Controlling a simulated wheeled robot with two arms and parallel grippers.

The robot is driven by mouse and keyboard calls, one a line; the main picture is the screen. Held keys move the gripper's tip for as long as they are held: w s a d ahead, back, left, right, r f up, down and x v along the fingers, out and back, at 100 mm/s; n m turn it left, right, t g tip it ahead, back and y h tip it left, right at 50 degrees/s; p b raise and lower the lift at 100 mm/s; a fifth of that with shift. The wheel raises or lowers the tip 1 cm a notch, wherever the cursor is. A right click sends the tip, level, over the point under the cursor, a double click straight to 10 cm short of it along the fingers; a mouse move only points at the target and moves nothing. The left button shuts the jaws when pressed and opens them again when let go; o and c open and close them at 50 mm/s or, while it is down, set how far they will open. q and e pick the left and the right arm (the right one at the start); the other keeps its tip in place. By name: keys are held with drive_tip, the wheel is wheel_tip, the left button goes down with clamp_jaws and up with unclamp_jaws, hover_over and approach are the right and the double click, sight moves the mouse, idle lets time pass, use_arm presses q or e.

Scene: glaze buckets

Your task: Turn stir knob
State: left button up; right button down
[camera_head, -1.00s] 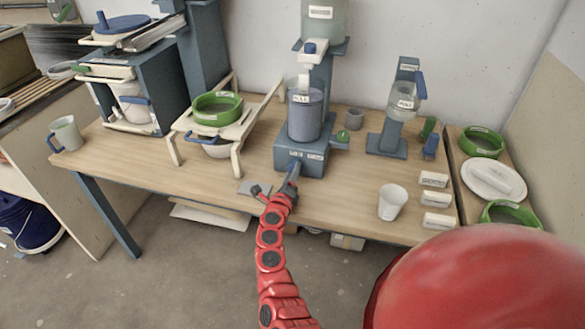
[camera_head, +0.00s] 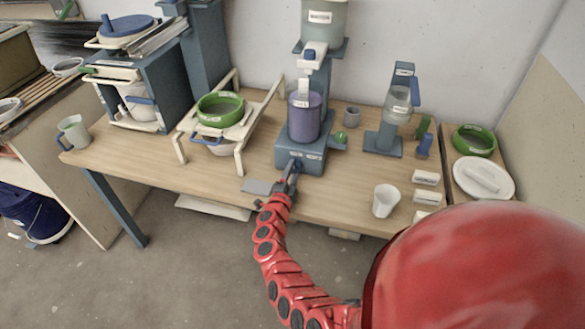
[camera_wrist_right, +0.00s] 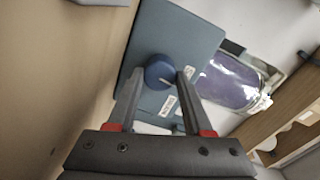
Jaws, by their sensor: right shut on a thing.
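The stir knob is a round blue knob (camera_wrist_right: 160,72) on the front of the blue-grey mixer base (camera_head: 300,158). My right gripper (camera_wrist_right: 160,82) has one finger on each side of the knob and is shut on it. In the head view the right gripper (camera_head: 292,175) reaches the front of the base from below and mostly hides the knob. A bucket with purple contents (camera_head: 304,118) stands on the base; it also shows in the wrist view (camera_wrist_right: 228,84). My left gripper is not in view.
A white cup (camera_head: 386,200) and white labelled blocks (camera_head: 426,178) stand to the right on the table (camera_head: 340,195). A smaller blue stand (camera_head: 383,140) is behind them. A white rack with a green ring (camera_head: 220,110) stands left. A grey flat piece (camera_head: 259,187) lies at the front edge.

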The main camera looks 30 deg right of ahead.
drive_tip(key=shift+n+p, duration=0.4)
drive_tip(key=shift+n, duration=0.2)
drive_tip(key=shift+c, duration=1.5)
unclamp_jaws()
drive_tip(key=b+v, duration=0.2)
drive_tip(key=v, duration=1.5)
drive_tip(key=shift+a, duration=0.2)
drive_tip(key=shift+s, duration=0.1)
